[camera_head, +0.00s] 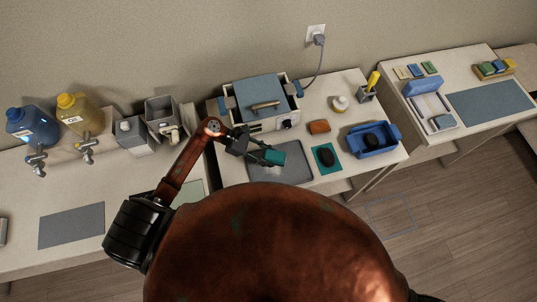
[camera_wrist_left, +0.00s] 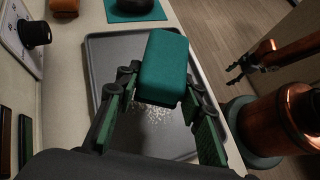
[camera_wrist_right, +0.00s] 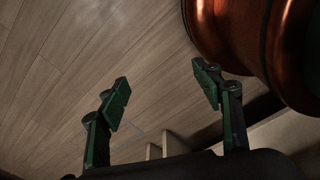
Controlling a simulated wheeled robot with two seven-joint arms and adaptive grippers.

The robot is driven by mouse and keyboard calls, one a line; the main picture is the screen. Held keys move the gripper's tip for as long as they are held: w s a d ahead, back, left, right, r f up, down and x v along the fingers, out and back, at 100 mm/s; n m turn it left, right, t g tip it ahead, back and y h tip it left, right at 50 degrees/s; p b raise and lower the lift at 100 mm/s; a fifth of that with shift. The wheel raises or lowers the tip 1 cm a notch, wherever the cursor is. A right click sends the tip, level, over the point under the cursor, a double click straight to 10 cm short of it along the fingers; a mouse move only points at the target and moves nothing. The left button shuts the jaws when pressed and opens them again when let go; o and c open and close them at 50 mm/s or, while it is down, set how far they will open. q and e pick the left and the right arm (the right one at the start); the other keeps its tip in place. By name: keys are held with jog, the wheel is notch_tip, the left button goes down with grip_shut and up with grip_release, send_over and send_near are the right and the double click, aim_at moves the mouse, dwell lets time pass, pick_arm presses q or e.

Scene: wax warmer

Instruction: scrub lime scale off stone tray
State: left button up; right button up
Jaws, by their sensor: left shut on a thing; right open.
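A grey stone tray (camera_head: 299,171) lies on the middle counter in front of the wax warmer; it also shows in the left wrist view (camera_wrist_left: 112,52). White speckled lime scale (camera_wrist_left: 152,114) covers part of its floor, partly hidden by the block. My left gripper (camera_head: 258,153) is shut on a green scrubbing block (camera_wrist_left: 163,68) and holds it over the tray. I cannot tell whether the block touches the tray. In the right wrist view my right gripper (camera_wrist_right: 163,88) is open and empty, with wood floor beyond it.
The wax warmer (camera_head: 262,102) stands behind the tray. A dark oval item (camera_head: 326,156) on a teal mat, a blue tub (camera_head: 373,140) and an orange-brown block (camera_head: 318,126) are to the right. Taps and bottles (camera_head: 77,113) stand at the left.

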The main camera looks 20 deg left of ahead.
pick_arm(q)
jog(key=shift+f+b, duration=0.2)
jog(key=shift+b, duration=0.45)
jog(key=shift+f+b, duration=0.35)
notch_tip(320, 180, down, 2)
jog(key=b, duration=0.2)
jog(key=shift+f+b, duration=0.25)
jog(key=shift+b, duration=0.15)
jog(key=shift+f+b, duration=0.75)
jog(key=shift+b, duration=0.1)
pick_arm(e)
notch_tip(320, 180, down, 6)
jog(key=w, duration=0.1)
jog(key=shift+a+f, duration=0.15)
jog(key=shift+f, duration=0.05)
pick_arm(q)
jog(key=shift+b, duration=0.4)
pick_arm(e)
jog(key=shift+f, duration=0.4)
jog(key=shift+f, duration=0.1)
